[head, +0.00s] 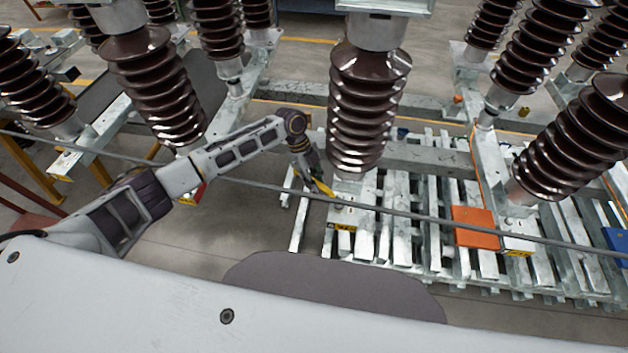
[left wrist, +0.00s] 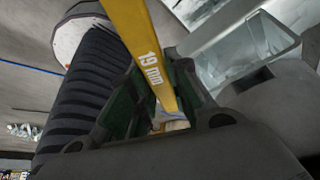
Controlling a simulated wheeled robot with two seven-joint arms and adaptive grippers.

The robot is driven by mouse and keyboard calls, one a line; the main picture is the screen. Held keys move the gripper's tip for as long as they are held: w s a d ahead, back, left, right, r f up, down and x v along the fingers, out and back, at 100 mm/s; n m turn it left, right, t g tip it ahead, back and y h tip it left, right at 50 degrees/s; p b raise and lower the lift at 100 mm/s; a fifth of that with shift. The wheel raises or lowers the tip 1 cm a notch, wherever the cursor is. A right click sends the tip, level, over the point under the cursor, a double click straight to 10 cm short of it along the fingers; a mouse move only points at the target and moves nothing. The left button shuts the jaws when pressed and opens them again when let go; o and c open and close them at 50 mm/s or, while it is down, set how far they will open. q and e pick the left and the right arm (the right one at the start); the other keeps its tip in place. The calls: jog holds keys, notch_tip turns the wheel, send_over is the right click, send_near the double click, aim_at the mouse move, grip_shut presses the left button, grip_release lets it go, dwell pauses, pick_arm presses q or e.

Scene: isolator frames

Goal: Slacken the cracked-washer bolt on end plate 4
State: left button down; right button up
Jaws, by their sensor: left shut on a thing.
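My left gripper (head: 313,174) is shut on a yellow spanner (head: 323,188), beside the foot of the middle brown insulator. In the left wrist view the gripper (left wrist: 155,98) has green-lined fingers on both sides of the spanner (left wrist: 147,48), whose shaft reads "19 mm". An end plate with a yellow-and-black label (head: 341,226) lies just below and right of the spanner. I cannot read its number or make out any bolt or cracked washer. The spanner's working end is too small to tell whether it touches anything. My right gripper is not in view.
The middle insulator (head: 362,105) stands close to my left gripper. Other insulators stand on frames left and right. An orange block (head: 473,227) lies on the slatted grey metal (head: 412,235) at the right. A thin grey bar (head: 440,216) crosses in front of the frames.

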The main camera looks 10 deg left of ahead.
pick_arm(q)
jog(key=shift+p, duration=0.35)
dwell(0.7)
jog(key=shift+f, duration=0.3)
dwell(0.7)
jog(key=shift+f+b, duration=0.65)
jog(key=shift+f, duration=0.1)
dwell(0.4)
dwell(0.4)
jog(key=shift+s+a+r+n+p, duration=0.15)
jog(key=shift+s+n+p, duration=0.25)
jog(key=shift+p, duration=0.5)
jog(key=s+n+t+p, duration=0.4)
jog(key=s+n+p, duration=0.3)
jog(key=s+n, duration=0.3)
jog(key=shift+d+n, duration=0.2)
jog(key=shift+n, duration=0.4)
dwell(0.7)
